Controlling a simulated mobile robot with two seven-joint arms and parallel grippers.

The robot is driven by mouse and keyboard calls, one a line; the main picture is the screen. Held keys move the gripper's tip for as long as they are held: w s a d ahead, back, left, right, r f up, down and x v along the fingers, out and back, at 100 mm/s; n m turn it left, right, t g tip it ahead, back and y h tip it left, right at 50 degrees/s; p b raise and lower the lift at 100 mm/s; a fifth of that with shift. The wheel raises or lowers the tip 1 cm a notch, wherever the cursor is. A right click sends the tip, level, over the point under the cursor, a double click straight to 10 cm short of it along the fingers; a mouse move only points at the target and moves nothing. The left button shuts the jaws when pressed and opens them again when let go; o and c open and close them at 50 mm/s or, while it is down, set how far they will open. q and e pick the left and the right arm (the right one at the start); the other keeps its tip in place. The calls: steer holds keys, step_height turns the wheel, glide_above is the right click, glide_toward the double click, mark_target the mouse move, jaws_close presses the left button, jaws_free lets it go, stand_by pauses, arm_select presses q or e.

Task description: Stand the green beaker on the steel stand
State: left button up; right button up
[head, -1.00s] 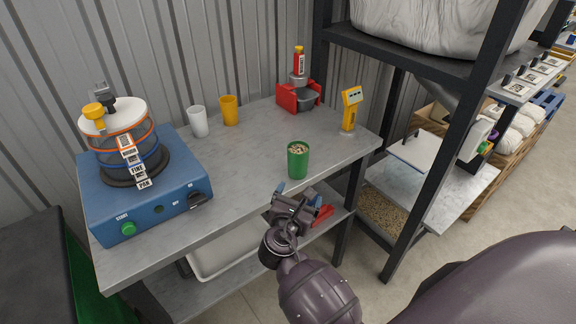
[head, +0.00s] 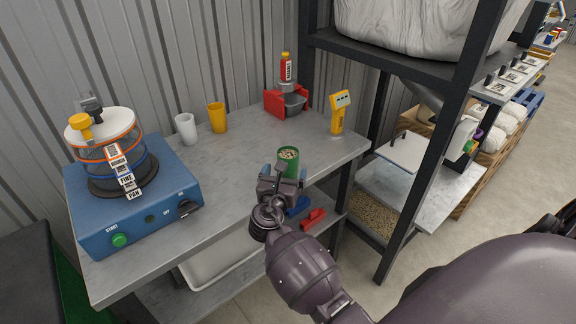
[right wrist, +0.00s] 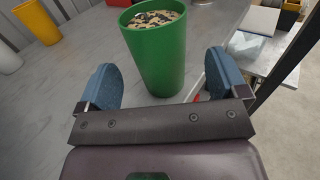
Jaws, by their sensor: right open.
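The green beaker (head: 287,162) stands upright on the grey bench near its front edge, filled with pale and dark grains. My right gripper (head: 283,174) is open just in front of it and hides its lower part in the head view. In the right wrist view the green beaker (right wrist: 156,55) is ahead of and partly between the two blue fingers of my right gripper (right wrist: 160,78), with a gap on both sides. I cannot tell for certain which thing is the steel stand. My left gripper is not in view.
A blue sieve shaker (head: 85,213) fills the bench's left end. A white cup (head: 186,128), a yellow cup (head: 217,117), a red device with a steel bowl (head: 274,104) and a yellow meter (head: 339,113) stand behind. The bench middle is clear. A black rack post (head: 419,165) rises right.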

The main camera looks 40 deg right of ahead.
steer(key=x, duration=0.4)
steer(key=shift+w+d+r, duration=0.1)
steer(key=shift+r, duration=0.2)
steer(key=c, duration=1)
steer(key=shift+c, duration=0.7)
steer(key=shift+r, duration=0.2)
